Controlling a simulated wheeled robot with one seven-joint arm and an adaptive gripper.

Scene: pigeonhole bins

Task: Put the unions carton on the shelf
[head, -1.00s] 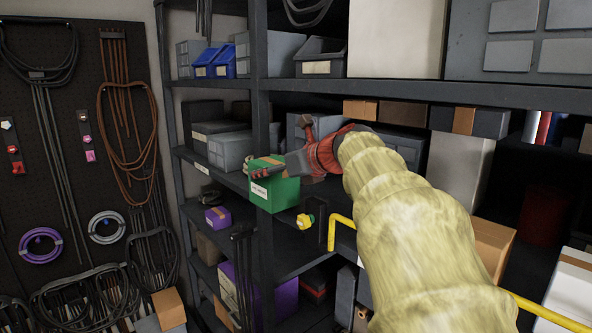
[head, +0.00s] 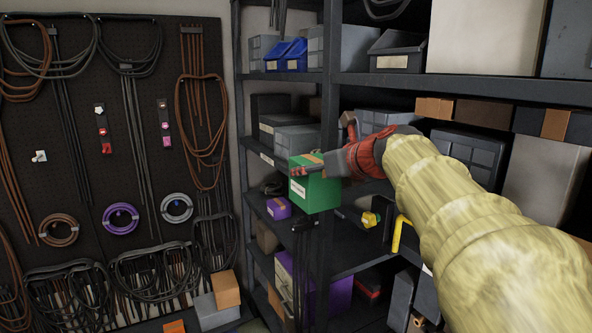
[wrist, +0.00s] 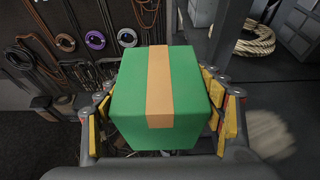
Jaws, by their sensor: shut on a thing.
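The carton is a green box with an orange-tan tape strip and a white label. In the head view the green carton (head: 318,190) hangs in front of the shelf unit's upright, near the middle shelves; its label text is too small to read. My gripper (head: 312,170) is shut on it, with a finger along its side. In the wrist view the carton (wrist: 190,92) fills the middle, and the yellow-padded fingers (wrist: 160,120) press on its left and right sides. The shelf (head: 345,245) shows behind and below the carton, with dark bare board to its right.
A purple box (head: 278,208) sits on the shelf left of the upright. Grey boxes (head: 297,138) fill the shelf above. A yellow-and-black item (head: 370,219) lies on the shelf to the right. A pegboard with cables (head: 120,130) is at left.

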